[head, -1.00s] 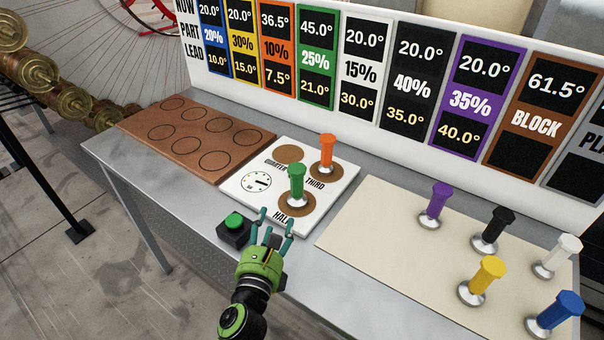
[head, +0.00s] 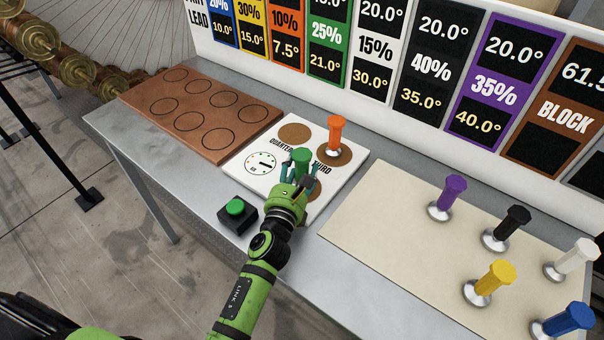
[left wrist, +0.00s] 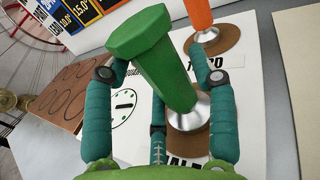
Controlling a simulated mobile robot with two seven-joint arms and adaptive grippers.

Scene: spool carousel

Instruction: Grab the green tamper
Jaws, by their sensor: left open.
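The green tamper (head: 301,160) stands on the brown HALF disc of the white board (head: 262,190). In the left wrist view the green tamper (left wrist: 153,60) has its handle between my fingers and its silver foot on the board. My left gripper (head: 300,172) is open around the handle, with its teal fingers on either side. In the left wrist view the left gripper (left wrist: 158,90) shows gaps between fingers and handle. In the head view my gripper hides the tamper's lower part. My right gripper is not in view.
An orange tamper (head: 336,134) stands close behind on the THIRD disc. A green push button (head: 236,208) sits left of my arm. Several tampers, including a purple one (head: 447,196), stand on the cream mat (head: 370,230) at right. A brown tray (head: 200,115) lies at left.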

